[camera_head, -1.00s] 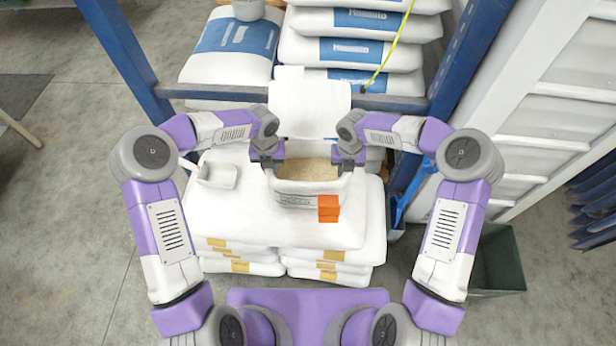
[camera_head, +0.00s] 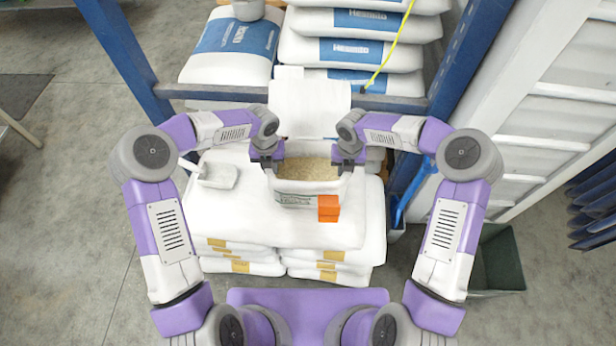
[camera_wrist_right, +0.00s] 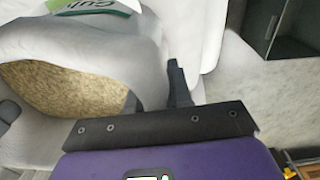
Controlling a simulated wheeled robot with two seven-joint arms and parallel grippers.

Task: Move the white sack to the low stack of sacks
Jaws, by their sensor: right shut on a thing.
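The white sack (camera_head: 295,196) is open at the top, full of tan grain, with a green label and an orange block on its front. It is upright, above or on the near low stack of white sacks (camera_head: 225,220); I cannot tell whether it touches. My right gripper (camera_head: 348,157) is shut on the sack's right side wall. In the right wrist view, its dark finger (camera_wrist_right: 178,85) is against the white sack wall (camera_wrist_right: 145,62) beside the grain. My left gripper (camera_head: 268,158) is at the sack's left rim; its jaw gap is hidden.
A white scoop (camera_head: 217,176) lies left of the sack. Behind the blue rack beam (camera_head: 200,92) are a lower stack with a blue-label sack (camera_head: 235,58) and grey pot (camera_head: 248,9), and a taller stack (camera_head: 350,52). A dark green bin (camera_head: 500,262) stands at right.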

